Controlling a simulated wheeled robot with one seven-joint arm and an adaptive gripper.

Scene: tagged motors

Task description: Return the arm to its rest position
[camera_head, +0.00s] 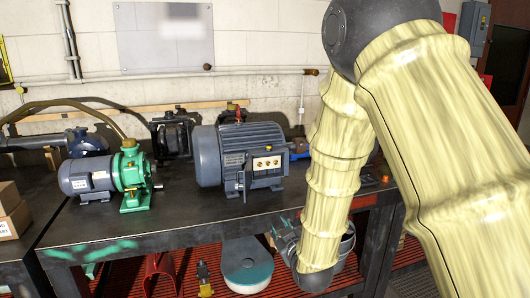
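My arm comes down from the top right in a cream cloth sleeve and ends low in front of the table edge. My gripper (284,232) appears as a small grey shape at its end, beside the sleeve. Its fingers are too small to make out. A large grey motor (240,157) with a terminal box stands upright on the dark table (200,212). A grey and green motor-pump (108,174) stands to its left. The arm hides part of the table's right side.
Cardboard boxes (12,212) stand at the left edge. A dark machine (173,134) is by the wall.

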